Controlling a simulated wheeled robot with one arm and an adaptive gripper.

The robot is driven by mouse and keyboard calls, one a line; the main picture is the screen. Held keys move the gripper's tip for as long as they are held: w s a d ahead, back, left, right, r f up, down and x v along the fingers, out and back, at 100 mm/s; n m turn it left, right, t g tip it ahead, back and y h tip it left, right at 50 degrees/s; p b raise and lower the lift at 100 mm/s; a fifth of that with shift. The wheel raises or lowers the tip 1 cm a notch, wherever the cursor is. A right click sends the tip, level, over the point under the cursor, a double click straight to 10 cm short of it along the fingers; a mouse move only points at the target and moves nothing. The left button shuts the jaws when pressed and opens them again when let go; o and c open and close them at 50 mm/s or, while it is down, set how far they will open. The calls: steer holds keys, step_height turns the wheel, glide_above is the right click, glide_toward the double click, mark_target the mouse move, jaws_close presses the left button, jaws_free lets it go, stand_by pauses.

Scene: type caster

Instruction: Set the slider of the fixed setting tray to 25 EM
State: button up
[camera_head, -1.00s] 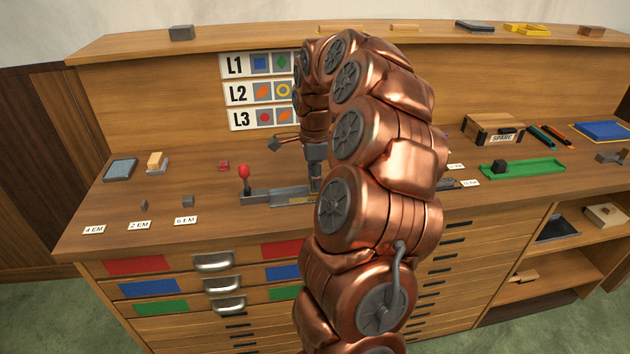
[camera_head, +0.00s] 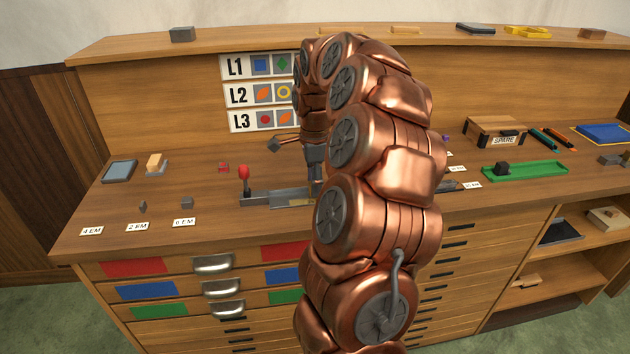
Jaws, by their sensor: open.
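A long grey metal tray (camera_head: 275,196), which looks like the setting tray, lies on the bench top left of my arm. A lever with a red ball knob (camera_head: 244,173) stands at its left end. My gripper (camera_head: 315,186) points down at the right part of this tray, and my arm hides much of it. It is open; I cannot tell whether it touches the tray. The slider cannot be made out, and no scale marks are readable on the tray. The tray's right end is hidden behind my arm.
Small grey blocks (camera_head: 187,202) and labels 4 EM, 2 EM and 6 EM (camera_head: 184,222) lie left of the tray. A green tray (camera_head: 540,171) and a SPARE box (camera_head: 494,128) stand at right.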

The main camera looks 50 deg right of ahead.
steer(key=shift+r, duration=0.15)
step_height(320, 180, up, 12)
stand_by(0.6)
stand_by(0.5)
